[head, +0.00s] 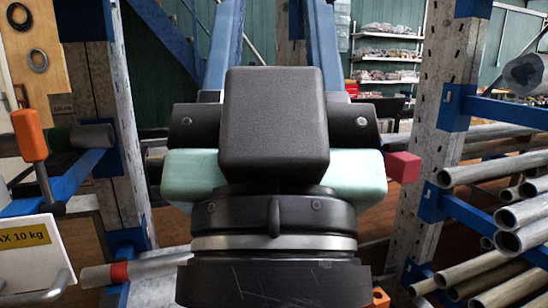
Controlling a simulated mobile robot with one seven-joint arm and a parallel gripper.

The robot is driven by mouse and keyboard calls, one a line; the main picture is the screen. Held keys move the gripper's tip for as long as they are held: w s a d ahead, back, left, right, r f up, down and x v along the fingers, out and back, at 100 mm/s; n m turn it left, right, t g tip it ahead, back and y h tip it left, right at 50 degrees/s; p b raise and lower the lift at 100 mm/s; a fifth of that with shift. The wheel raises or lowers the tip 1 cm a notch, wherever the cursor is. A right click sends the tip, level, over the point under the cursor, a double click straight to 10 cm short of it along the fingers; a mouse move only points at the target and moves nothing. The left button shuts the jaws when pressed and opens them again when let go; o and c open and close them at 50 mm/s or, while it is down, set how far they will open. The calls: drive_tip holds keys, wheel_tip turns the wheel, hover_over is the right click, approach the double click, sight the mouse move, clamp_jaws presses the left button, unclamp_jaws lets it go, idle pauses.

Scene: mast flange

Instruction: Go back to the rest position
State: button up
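The task names no object. A large dark body fills the middle of the head view, with a black box on top, a silver band lower down and pale green parts at both sides. It looks like part of my own arm, but I cannot tell which part. No gripper fingers show, so the gripper's opening and anything in it are hidden.
Metal pipes (497,174) lie on a blue-armed rack at the right, close by. At the left are an orange-handled tool (31,136) and a white panel marked 10 kg (30,262). A red block (403,167) shows right of centre. Stocked shelves (388,55) stand behind.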

wheel_tip(320, 180, up, 13)
drive_tip(key=p, duration=1.1)
drive_tip(key=shift+r, duration=0.2)
